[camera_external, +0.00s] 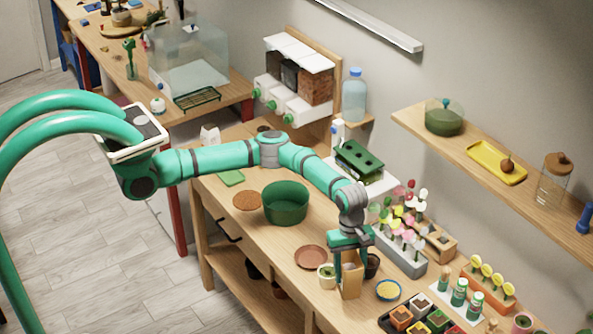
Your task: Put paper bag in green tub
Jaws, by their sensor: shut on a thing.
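The green tub (286,217) stands upright on the wooden bench, left of my gripper. It is a round, open, dark green bowl and looks empty from here. My gripper (349,268) points down over the bench and is shut on the brown paper bag (351,283). The bag is upright between the fingers, which partly cover its top. I cannot tell whether its base touches the bench top.
A terracotta saucer (311,257) lies between the tub and the bag. A small pale pot (327,275) and a dark pot (372,266) flank the bag. A blue bowl (388,290) and a grey flower planter (402,254) stand to the right. A cork mat (247,200) lies left of the tub.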

